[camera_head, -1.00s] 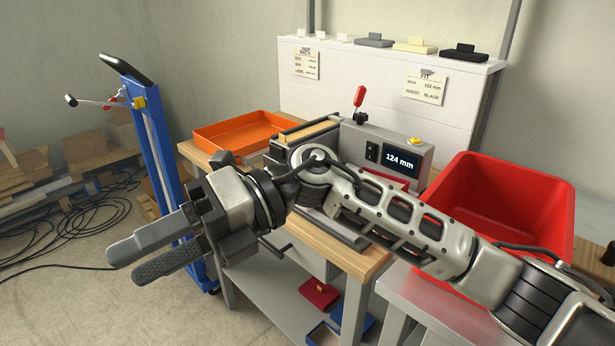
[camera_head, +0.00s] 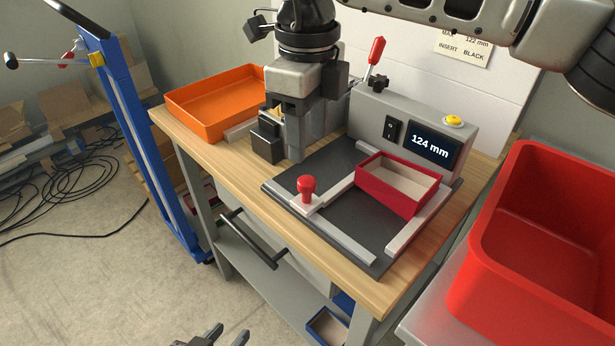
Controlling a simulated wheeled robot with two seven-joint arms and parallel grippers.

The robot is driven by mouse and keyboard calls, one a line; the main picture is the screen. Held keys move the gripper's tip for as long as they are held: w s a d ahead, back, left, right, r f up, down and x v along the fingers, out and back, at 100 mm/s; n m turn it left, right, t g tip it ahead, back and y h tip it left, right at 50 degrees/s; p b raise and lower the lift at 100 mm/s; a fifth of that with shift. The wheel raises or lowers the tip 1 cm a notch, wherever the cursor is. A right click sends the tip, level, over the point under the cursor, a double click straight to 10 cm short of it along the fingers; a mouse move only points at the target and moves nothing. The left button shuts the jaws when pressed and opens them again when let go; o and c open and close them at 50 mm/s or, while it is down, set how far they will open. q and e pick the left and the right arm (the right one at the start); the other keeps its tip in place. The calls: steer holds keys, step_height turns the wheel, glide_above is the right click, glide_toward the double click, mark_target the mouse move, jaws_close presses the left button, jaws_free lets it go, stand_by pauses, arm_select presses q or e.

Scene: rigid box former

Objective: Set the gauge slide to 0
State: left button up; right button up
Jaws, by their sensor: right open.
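The gauge (camera_head: 330,158) is a dark plate on the wooden bench, with pale bars and a grey housing. Its display (camera_head: 430,147) reads 124 mm. The gauge slide's red knob (camera_head: 306,185) stands upright at the plate's front left, on a pale bar. A red open box (camera_head: 398,186) with a pale lining rests on the plate, right of the knob. My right gripper (camera_head: 285,145) is open, pointing down over the bench behind and left of the knob, apart from it. Fingertips of my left gripper (camera_head: 222,338) just show at the bottom edge; its opening is unclear.
An orange tray (camera_head: 212,122) lies at the bench's back left. A red lever (camera_head: 376,50) stands behind the housing, which carries a yellow button (camera_head: 453,121). A large red bin (camera_head: 480,280) is at the right. A blue upright stand (camera_head: 140,150) is left of the bench.

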mark_target(307, 181)
step_height(307, 181, down, 10)
steer(key=shift+r+p, duration=0.25)
steer(key=shift+p, duration=0.05)
